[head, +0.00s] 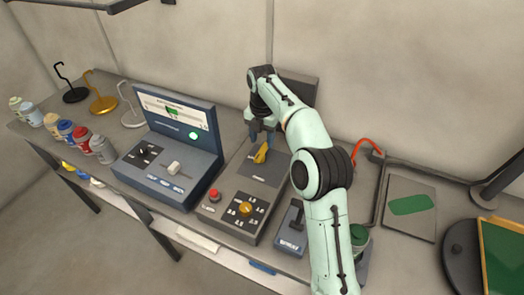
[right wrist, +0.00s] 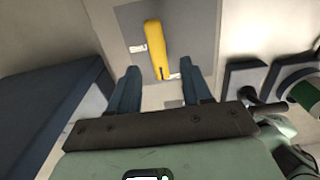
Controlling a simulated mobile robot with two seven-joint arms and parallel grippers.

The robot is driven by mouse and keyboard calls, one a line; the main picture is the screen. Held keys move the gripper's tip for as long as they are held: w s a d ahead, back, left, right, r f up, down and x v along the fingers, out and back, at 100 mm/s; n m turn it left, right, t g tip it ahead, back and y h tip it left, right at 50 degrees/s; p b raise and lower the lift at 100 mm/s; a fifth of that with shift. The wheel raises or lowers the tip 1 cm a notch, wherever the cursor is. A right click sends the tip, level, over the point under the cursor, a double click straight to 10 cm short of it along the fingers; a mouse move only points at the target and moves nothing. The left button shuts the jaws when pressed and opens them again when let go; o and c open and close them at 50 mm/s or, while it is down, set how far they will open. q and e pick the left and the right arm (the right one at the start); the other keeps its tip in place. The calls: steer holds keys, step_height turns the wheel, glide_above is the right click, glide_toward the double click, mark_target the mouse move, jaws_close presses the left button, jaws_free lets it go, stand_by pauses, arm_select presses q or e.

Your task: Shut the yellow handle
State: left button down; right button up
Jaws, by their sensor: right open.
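The yellow handle (head: 261,154) sits on a dark square plate (head: 268,170) on the upper part of the middle grey panel. In the right wrist view the yellow handle (right wrist: 156,47) stands between and beyond the two blue fingertips, with small white marks beside it on the plate. My right gripper (head: 262,133) is open, with its fingers just behind the handle in the head view; it also shows in the right wrist view (right wrist: 160,84), with nothing between its fingers. Whether a finger touches the handle I cannot tell. My left gripper is not in view.
A console with a screen (head: 180,120) stands left of the panel. The panel's front has a red button (head: 214,195) and a yellow knob (head: 245,208). A small lever box (head: 291,228) is to its right. Several spray cans and hook stands are at the left.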

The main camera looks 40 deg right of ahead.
mark_target(262, 150)
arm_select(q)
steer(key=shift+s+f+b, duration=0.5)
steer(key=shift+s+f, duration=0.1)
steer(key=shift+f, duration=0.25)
arm_select(e)
step_height(262, 150, down, 5)
steer(key=shift+w+r, duration=0.1)
steer(key=shift+w, duration=0.05)
jaws_close()
